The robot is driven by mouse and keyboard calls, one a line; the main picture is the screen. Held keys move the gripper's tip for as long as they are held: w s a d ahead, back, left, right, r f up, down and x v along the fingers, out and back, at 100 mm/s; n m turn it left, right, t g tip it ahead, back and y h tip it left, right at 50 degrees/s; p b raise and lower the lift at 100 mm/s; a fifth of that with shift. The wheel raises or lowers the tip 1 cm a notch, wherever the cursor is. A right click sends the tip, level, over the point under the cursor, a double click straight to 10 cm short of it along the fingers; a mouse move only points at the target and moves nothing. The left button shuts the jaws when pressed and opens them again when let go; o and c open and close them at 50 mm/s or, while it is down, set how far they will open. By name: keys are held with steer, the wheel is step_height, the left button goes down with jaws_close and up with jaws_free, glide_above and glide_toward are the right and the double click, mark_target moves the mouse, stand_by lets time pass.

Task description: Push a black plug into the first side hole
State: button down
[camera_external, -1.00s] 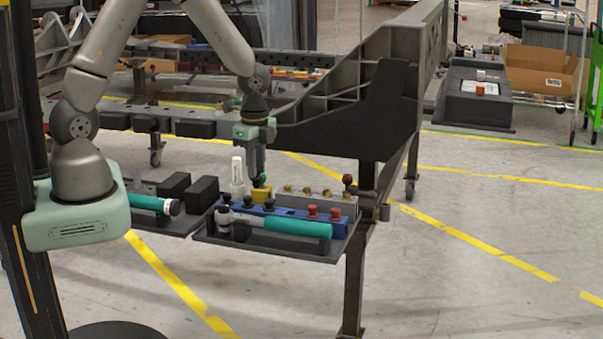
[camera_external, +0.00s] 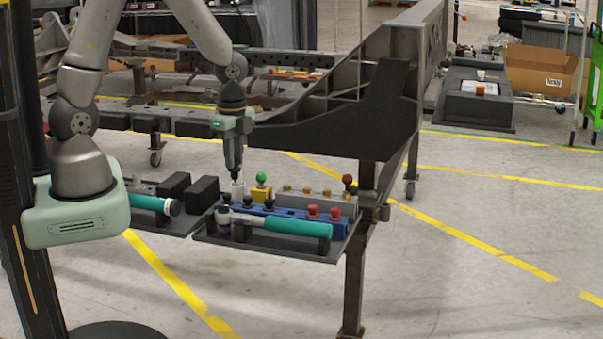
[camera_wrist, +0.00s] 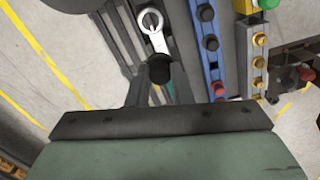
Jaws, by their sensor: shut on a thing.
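My gripper (camera_external: 236,170) points down above the left end of the parts tray. It is shut on a black plug (camera_wrist: 160,68), whose dark round end shows between the fingertips in the wrist view. In the external view the plug is a small dark tip above or in front of a white upright cylinder (camera_external: 238,188); I cannot tell which. More black plugs (camera_external: 269,202) stand in a blue rack (camera_external: 288,214); two show on the rack in the wrist view (camera_wrist: 212,43). The grey chassis (camera_external: 375,110) stands behind the tray. I cannot make out its first side hole.
A yellow block (camera_external: 261,195) with a green knob stands right of the gripper. Red plugs (camera_external: 312,211), brass fittings (camera_external: 306,190) and a teal-handled tool (camera_external: 298,228) fill the tray. Black blocks (camera_external: 203,192) stand left.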

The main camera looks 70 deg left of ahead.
steer(key=shift+r+p, duration=1.75)
steer(key=shift+r, duration=0.4)
